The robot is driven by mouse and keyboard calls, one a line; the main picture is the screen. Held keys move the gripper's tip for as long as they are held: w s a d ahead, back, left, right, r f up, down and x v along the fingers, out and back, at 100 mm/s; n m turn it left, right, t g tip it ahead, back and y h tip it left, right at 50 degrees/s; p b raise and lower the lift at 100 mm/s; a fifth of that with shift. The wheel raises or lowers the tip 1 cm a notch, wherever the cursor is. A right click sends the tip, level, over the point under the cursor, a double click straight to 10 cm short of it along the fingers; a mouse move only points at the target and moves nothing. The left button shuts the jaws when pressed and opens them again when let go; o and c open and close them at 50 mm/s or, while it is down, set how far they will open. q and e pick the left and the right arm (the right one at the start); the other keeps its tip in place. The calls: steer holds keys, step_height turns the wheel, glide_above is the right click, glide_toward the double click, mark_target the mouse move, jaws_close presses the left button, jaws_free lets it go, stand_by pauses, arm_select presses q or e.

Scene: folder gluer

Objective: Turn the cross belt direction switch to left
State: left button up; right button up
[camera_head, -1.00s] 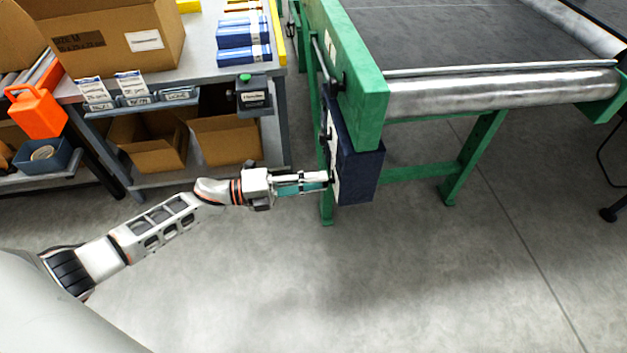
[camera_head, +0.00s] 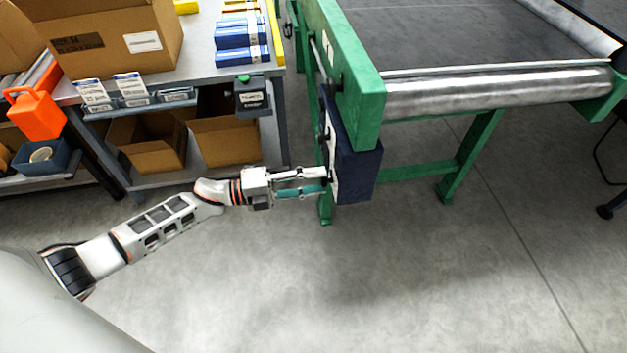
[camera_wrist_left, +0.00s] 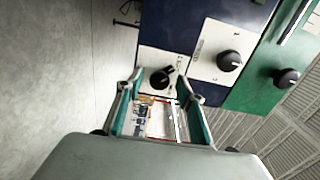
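A dark blue control box (camera_head: 358,172) hangs at the end of the green conveyor frame. In the left wrist view its face (camera_wrist_left: 222,30) bears white label plates with black rotary knobs. One knob (camera_wrist_left: 160,78) lies between the fingertips of my left gripper (camera_wrist_left: 160,76), which is open around it; I cannot tell whether a finger touches it. A second knob (camera_wrist_left: 229,60) sits on the plate to its right. The label lettering is too small to read. In the head view my left gripper (camera_head: 325,180) is at the box's left face. My right gripper is not in view.
A third black knob (camera_wrist_left: 287,77) sits on the green frame (camera_wrist_left: 258,82). The green conveyor (camera_head: 357,95) with its steel roller (camera_head: 500,92) stands above the box. A workbench (camera_head: 200,50) with cartons is at the left. The floor (camera_head: 400,270) in front is clear.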

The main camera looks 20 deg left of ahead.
arm_select(q)
steer(key=v, duration=1.2)
stand_by(0.5)
